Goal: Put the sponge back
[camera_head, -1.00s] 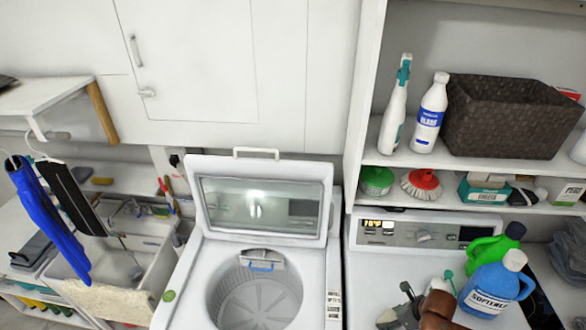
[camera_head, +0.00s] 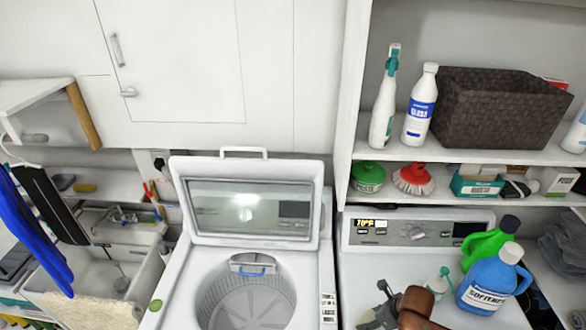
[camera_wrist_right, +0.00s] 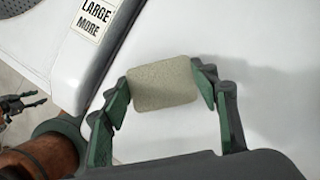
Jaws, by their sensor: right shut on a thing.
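A beige, rounded rectangular sponge (camera_wrist_right: 163,84) is held between the fingertips of my right gripper (camera_wrist_right: 162,86) in the right wrist view. White machine top lies below it. In the head view my right gripper (camera_head: 378,312) is at the bottom edge, in front of the dryer (camera_head: 395,262), and the sponge cannot be made out there. My left gripper (camera_wrist_right: 22,104) shows small at the left edge of the right wrist view, its fingers apart and nothing seen between them. It is outside the head view.
The open washer (camera_head: 255,165) stands left of the dryer. A blue softener bottle (camera_head: 488,285), a green jug (camera_head: 485,250) and a small white bottle (camera_head: 437,287) stand on the dryer. The lower shelf (camera_head: 450,205) holds brushes and boxes; a basket (camera_head: 500,110) and bottles stand above.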

